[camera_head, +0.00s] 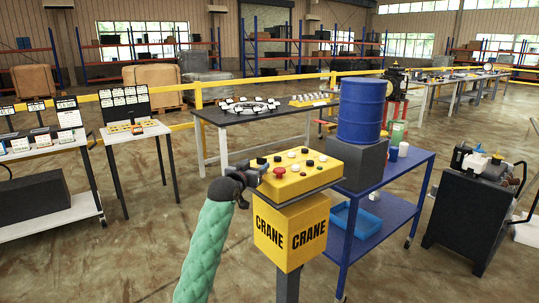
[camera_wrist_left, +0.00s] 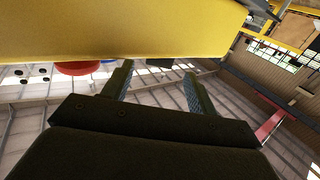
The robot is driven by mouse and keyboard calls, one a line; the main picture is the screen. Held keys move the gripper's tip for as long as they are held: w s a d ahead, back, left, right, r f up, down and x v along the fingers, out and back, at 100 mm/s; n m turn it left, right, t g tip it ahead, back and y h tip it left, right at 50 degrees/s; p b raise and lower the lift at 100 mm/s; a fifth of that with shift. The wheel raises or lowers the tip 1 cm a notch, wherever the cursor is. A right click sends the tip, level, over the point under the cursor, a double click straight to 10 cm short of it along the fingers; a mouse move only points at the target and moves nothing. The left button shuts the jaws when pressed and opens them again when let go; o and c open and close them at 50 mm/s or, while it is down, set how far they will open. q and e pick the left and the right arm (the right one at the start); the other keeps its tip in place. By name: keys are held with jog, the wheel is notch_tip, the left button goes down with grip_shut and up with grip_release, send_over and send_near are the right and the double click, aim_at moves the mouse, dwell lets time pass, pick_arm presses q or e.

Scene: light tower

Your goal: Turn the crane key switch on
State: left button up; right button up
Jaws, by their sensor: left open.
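The yellow crane control box (camera_head: 300,170) sits on a post above a yellow sign (camera_head: 285,232) reading CRANE. Its top carries a red button (camera_head: 279,171) and several black and white knobs. I cannot tell which part is the key switch. My left gripper (camera_head: 258,173) is at the box's left end, close to the red button. In the left wrist view the gripper (camera_wrist_left: 155,82) is open, with its two fingers apart beside the yellow box edge (camera_wrist_left: 120,35). The red button (camera_wrist_left: 77,68) shows left of the fingers. A small dark part (camera_wrist_left: 160,69) shows between the fingertips, too unclear to name. My right gripper is out of view.
A blue cart (camera_head: 385,180) with a blue barrel (camera_head: 361,108) stands close to the right of the box. A dark table (camera_head: 270,115) with small parts stands behind it. White tables (camera_head: 135,136) are at the left. The floor between is clear.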

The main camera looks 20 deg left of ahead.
aim_at(261, 159)
pick_arm(q)
jog(key=shift+w, duration=0.4)
jog(key=shift+w+d+r, duration=0.1)
jog(key=shift+w+r, duration=0.1)
jog(key=w, duration=0.5)
jog(key=shift+d+p, duration=0.3)
jog(key=shift+p, duration=0.05)
jog(key=shift+w+d, duration=0.1)
jog(key=shift+w, duration=0.55)
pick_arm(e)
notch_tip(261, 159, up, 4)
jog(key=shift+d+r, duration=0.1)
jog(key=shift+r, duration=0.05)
pick_arm(q)
jog(key=c, duration=1)
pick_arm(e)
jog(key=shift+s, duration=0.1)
